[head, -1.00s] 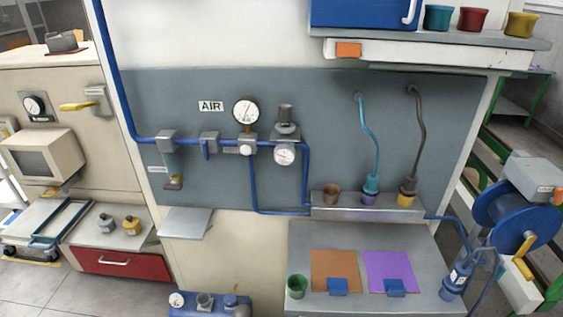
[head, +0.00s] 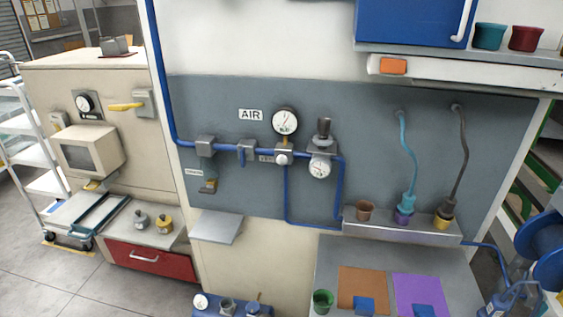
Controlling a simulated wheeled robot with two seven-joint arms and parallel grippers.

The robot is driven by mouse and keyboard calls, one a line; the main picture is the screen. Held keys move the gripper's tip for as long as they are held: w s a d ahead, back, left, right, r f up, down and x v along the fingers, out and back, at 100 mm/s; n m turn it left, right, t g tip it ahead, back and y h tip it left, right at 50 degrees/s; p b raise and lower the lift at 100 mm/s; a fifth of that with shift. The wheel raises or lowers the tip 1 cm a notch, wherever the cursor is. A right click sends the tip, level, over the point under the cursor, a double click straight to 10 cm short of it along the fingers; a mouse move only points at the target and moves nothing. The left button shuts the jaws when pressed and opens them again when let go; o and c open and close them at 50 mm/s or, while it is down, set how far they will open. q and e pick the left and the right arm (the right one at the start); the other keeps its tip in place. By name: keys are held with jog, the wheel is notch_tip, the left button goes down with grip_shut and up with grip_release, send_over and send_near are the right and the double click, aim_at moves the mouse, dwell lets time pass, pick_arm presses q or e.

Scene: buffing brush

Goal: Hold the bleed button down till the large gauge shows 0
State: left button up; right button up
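The large gauge (head: 285,121) is a white round dial above the blue air pipe, right of the AIR sign. Its dark needle looks close to upright, but the numbers are too small to read. Just below it, a small white round button (head: 283,159) sits on a grey block on the pipe, beside a small label too small to read. It may be the bleed button. A smaller gauge (head: 320,169) hangs under a regulator with a dark knob (head: 324,127). Neither of my grippers is in view.
A grey shelf (head: 217,227) juts out below the panel. The ledge with hose ends in cups (head: 403,232) is at the right. A workbench with orange and purple mats (head: 419,288) is lower right.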

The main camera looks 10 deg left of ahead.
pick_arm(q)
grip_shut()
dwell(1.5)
